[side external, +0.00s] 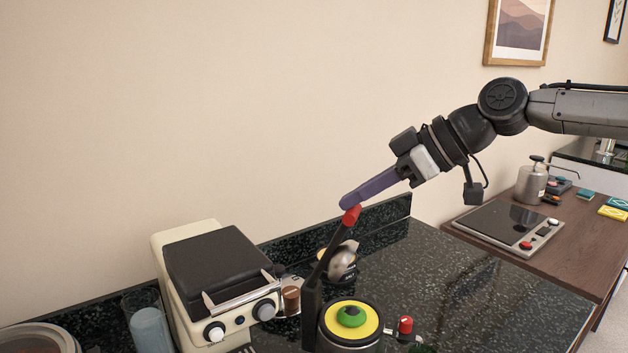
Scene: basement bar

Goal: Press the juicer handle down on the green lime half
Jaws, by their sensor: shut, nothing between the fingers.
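The juicer's black handle (323,262) rises at a slant from an upright black post and ends in a red grip (351,214). The green lime half (351,316) lies on the juicer's round yellow top (335,325), with a dark spot on it. My gripper (347,202) is shut and empty. Its long purple fingers reach down to the left from the right side. Their tips are at the red grip, overlapping its top edge in the picture. I cannot tell whether they touch it. The juicer's bottom is cut off by the picture's edge.
A cream appliance with a black lid (216,262) stands left of the juicer, beside a glass of blue liquid (150,330). A shiny metal object (343,262) sits behind the handle. A small red-topped item (405,325) is at the right. The dark counter (480,290) is clear further right.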

